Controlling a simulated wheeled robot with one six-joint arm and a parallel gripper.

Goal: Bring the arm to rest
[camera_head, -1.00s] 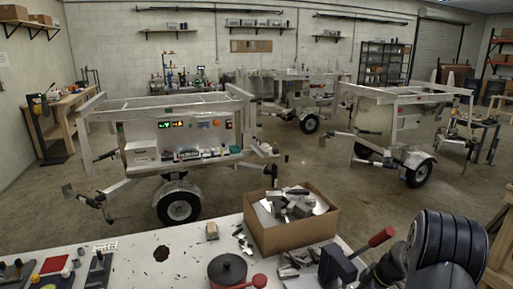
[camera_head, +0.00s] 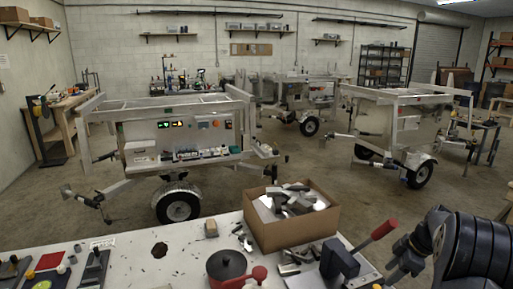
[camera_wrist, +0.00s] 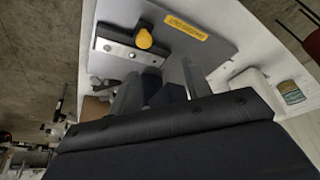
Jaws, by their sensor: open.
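My gripper (camera_wrist: 160,68) shows in the wrist view as two grey fingers standing apart on a wide dark body. It is open, and I see nothing held in it. Beyond the fingers is a grey plate (camera_wrist: 225,42) with a yellow label, and a dark bar (camera_wrist: 115,46) with a yellow knob. Some dark shapes lie behind the fingers and are partly hidden. In the head view, my dark arm links (camera_head: 465,245) stand at the lower right, and my gripper cannot be made out there.
A white worktable (camera_head: 180,262) fills the front. It bears a cardboard box (camera_head: 290,235) of metal parts, a red-handled device (camera_head: 345,258), a round red and dark object (camera_head: 227,266) and loose parts. Aluminium trailers (camera_head: 185,150) stand behind, with open floor around them.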

